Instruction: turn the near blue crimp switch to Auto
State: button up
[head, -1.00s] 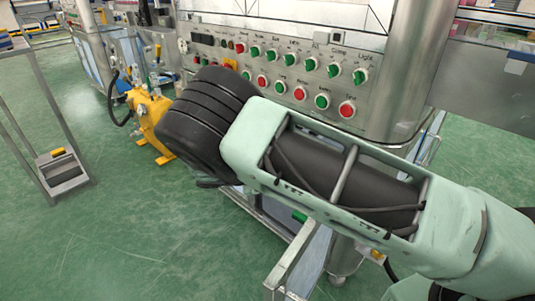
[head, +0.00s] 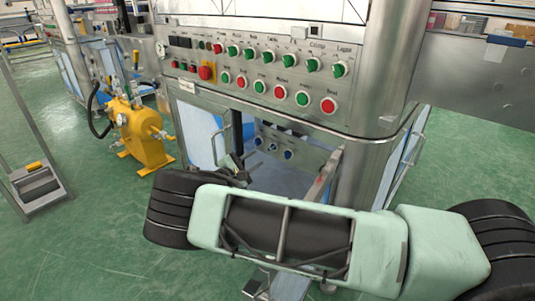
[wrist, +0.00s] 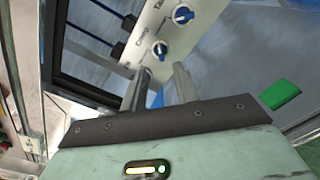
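Blue rotary switches sit in a row on a light panel inside the open cabinet; in the head view one blue switch (head: 288,155) is at the right end of the row. In the wrist view a blue switch (wrist: 160,48) beside the "Crimp" lettering is just beyond the fingertips, and another blue switch (wrist: 182,14) is farther up. A patch of blue shows between the fingers; I cannot tell what it is. My gripper (wrist: 160,78) is open, its two fingers apart, with no contact visible. In the head view my gripper (head: 238,163) is small at the cabinet opening. Switch settings are unclear.
Above the opening, a steel panel (head: 222,62) carries green and red buttons and a red emergency stop (head: 206,73). A yellow machine (head: 142,128) stands left on the green floor. A cabinet door (head: 205,128) with a handle borders the opening.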

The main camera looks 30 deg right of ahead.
aim_at(270, 149)
jog(key=b+x, duration=0.1)
jog(key=x, duration=0.7)
grip_shut()
